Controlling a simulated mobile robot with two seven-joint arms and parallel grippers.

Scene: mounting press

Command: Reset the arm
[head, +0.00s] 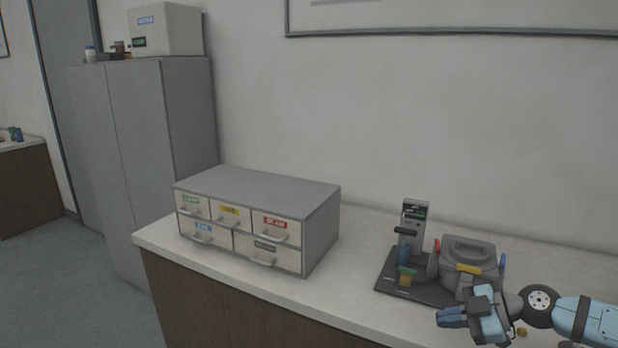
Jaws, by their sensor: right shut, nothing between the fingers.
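My right gripper (453,317) is at the lower right of the head view, with its arm coming in from the right edge. Its fingers are shut and empty, and they point left above the front of the counter. It is in front of the mounting press (412,228), which stands upright on a dark base plate (388,286). A grey machine or container (470,250) with a yellow label stands right of the press, partly hidden by my right gripper. My left gripper is not in view.
A grey drawer cabinet (262,186) with several labelled drawers stands on the left part of the white counter (330,300). The counter between it and the base plate is clear. A tall grey cabinet (140,150) stands behind at the left.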

